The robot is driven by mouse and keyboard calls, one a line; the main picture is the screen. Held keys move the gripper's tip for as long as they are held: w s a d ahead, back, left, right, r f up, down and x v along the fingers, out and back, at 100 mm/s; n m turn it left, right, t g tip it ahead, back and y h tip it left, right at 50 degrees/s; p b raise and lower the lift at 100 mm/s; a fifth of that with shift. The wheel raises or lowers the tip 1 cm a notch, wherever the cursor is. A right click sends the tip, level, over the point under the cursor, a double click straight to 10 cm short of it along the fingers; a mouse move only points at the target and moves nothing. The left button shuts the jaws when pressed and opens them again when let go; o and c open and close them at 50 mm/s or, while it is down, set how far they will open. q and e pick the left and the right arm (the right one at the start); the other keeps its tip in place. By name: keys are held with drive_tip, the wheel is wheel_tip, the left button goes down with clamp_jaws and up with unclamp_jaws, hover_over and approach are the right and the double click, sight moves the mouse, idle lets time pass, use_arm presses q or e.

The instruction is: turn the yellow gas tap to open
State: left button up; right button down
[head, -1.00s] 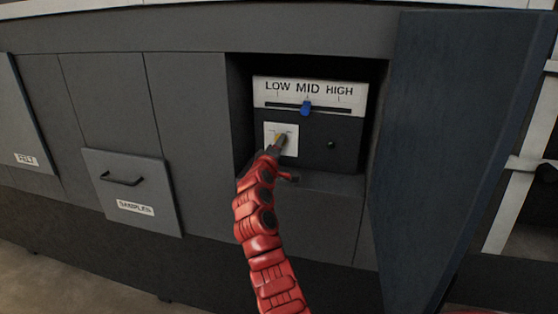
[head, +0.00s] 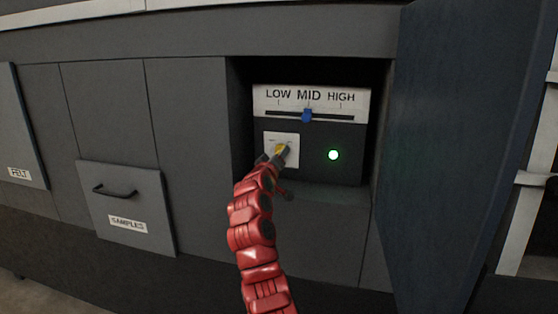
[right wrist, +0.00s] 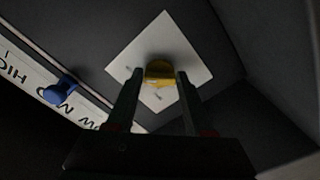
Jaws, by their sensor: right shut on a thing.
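The yellow gas tap (head: 281,149) sits on a white square plate (head: 293,157) in the lower left of the control panel, inside an open compartment. My right gripper (head: 279,157) is at the tap, its red arm rising from below. In the right wrist view, the yellow tap (right wrist: 160,73) is between the two fingertips of my right gripper (right wrist: 161,80), which is shut on it. The tap's handle is partly hidden by the fingers in the head view. A round lamp (head: 333,155) right of the plate glows green. My left gripper is not in view.
A blue slider (head: 307,116) stands at MID on the LOW-MID-HIGH scale above the tap. A large dark door (head: 455,140) stands open at the right. A SAMPLES drawer front (head: 125,205) with a handle is at the left. The compartment walls close in around the panel.

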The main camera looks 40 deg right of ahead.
drive_tip(key=shift+f, duration=0.15)
drive_tip(key=shift+c, duration=1.4)
unclamp_jaws()
drive_tip(key=shift+s+a, duration=0.1)
drive_tip(key=v, duration=1.7)
